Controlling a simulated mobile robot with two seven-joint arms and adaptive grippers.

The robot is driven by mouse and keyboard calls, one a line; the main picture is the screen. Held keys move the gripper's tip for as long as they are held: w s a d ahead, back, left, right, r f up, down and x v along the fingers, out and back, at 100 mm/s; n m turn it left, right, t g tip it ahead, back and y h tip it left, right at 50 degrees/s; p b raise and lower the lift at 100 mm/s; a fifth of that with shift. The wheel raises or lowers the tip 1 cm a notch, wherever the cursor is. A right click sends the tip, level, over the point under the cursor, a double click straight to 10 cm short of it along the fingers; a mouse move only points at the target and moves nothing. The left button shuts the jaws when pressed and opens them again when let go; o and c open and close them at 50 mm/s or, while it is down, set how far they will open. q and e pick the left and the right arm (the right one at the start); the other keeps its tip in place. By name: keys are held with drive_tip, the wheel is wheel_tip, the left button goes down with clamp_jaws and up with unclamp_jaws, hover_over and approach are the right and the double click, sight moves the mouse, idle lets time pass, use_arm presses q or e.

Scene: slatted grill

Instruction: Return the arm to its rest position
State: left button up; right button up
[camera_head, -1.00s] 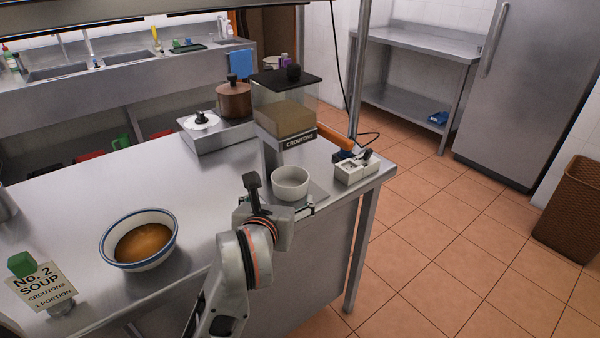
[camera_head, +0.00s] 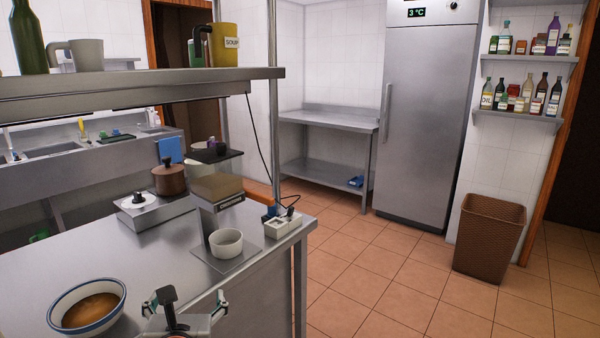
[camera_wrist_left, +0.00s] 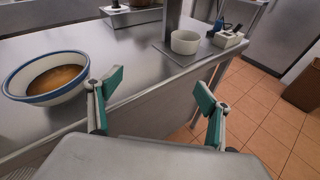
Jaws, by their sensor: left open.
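My left gripper (camera_head: 188,312) is at the bottom of the head view, in front of the steel counter's front edge. In the left wrist view its two green-padded fingers (camera_wrist_left: 155,105) are apart with nothing between them. The soup bowl (camera_head: 87,305), white with a blue rim and holding brown soup, stands on the counter to the gripper's left; it also shows in the left wrist view (camera_wrist_left: 47,78). A small white bowl (camera_head: 226,243) stands under the crouton dispenser (camera_head: 217,187), beyond the gripper. My right gripper is not in view.
A steel shelf (camera_head: 150,85) with a mug and bottle hangs over the counter (camera_head: 180,262). A brown pot (camera_head: 168,178) and a white socket box (camera_head: 283,224) stand on the counter. The tiled floor (camera_head: 400,280) to the right is clear up to a fridge and brown bin (camera_head: 489,238).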

use_arm(q)
drive_tip(key=s+a+r+m+t+y, duration=0.1)
drive_tip(key=a+r+m+t+y, duration=0.1)
drive_tip(key=a+m+y, duration=0.4)
drive_tip(key=s+d+f+m+h, duration=0.35)
drive_tip(key=f+m+h, duration=0.2)
drive_tip(key=m, duration=0.35)
drive_tip(key=s+d+f+m+t+h, duration=0.1)
drive_tip(key=s+d+f+m+h, duration=0.1)
drive_tip(key=d+f+m+h, duration=0.45)
drive_tip(key=s+d+f+m+h, duration=0.25)
drive_tip(key=f+m, duration=0.45)
drive_tip(key=m, duration=0.6)
drive_tip(key=s+a+f+m+g+y, duration=0.1)
drive_tip(key=s+a+f+m+g, duration=0.1)
drive_tip(key=s+f, duration=0.3)
drive_tip(key=s+a+f+m+g+y, duration=0.1)
drive_tip(key=s+f+m+g, duration=0.3)
drive_tip(key=f, duration=0.9)
drive_tip(key=shift+s+a+m, duration=0.55)
drive_tip(key=shift+s+a, duration=0.05)
drive_tip(key=shift+s, duration=0.65)
